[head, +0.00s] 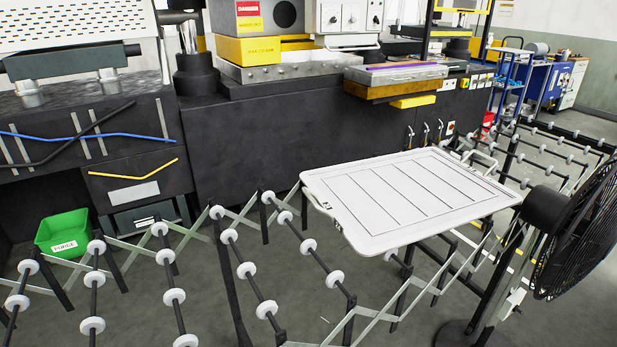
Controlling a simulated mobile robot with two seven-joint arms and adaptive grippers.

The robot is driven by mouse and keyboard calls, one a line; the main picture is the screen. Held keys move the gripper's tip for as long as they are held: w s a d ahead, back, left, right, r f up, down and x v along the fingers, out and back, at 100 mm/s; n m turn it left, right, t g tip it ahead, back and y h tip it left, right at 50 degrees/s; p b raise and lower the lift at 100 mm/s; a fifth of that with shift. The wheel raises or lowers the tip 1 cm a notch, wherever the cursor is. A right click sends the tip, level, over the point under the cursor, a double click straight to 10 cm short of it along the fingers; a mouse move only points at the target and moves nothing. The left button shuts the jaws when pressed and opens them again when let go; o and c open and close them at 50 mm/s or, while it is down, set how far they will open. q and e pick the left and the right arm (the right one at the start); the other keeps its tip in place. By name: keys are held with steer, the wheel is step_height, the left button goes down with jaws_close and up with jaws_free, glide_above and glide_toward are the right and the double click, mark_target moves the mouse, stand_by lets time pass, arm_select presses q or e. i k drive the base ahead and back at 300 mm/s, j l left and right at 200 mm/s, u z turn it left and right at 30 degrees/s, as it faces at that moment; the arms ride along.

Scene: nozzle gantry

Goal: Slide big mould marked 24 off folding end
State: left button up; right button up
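A big flat white mould (412,198) with rounded corners and several long dark grooves lies on the roller conveyor in the head view. Small dark marks show near its left edge and front left corner, too small to read. A handle loop shows at its far right edge. The mould rests over the expanding lattice of the folding conveyor (250,269), whose white rollers run on to the left and front. Neither of my grippers shows in the head view.
A black fan (577,228) on a stand is close to the mould's right side. A dark machine bench (290,140) runs behind the conveyor. A green bin (64,234) marked PURGE sits at the left. Bare conveyor rollers extend left of the mould.

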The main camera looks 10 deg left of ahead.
mark_target(380, 204)
steer(key=u, duration=0.55)
steer(key=i+l+u, duration=0.1)
steer(key=l+u, duration=0.6)
steer(key=u, duration=0.2)
steer(key=l+u, duration=0.85)
steer(key=k+l, duration=0.1)
steer(key=l, duration=0.25)
steer(key=k+l+u, duration=0.1)
steer(key=l, duration=0.25)
steer(key=k+l, duration=0.15)
steer(key=l, duration=0.2)
steer(key=k+l, duration=0.15)
steer(key=l, duration=0.2)
steer(key=u, duration=0.05)
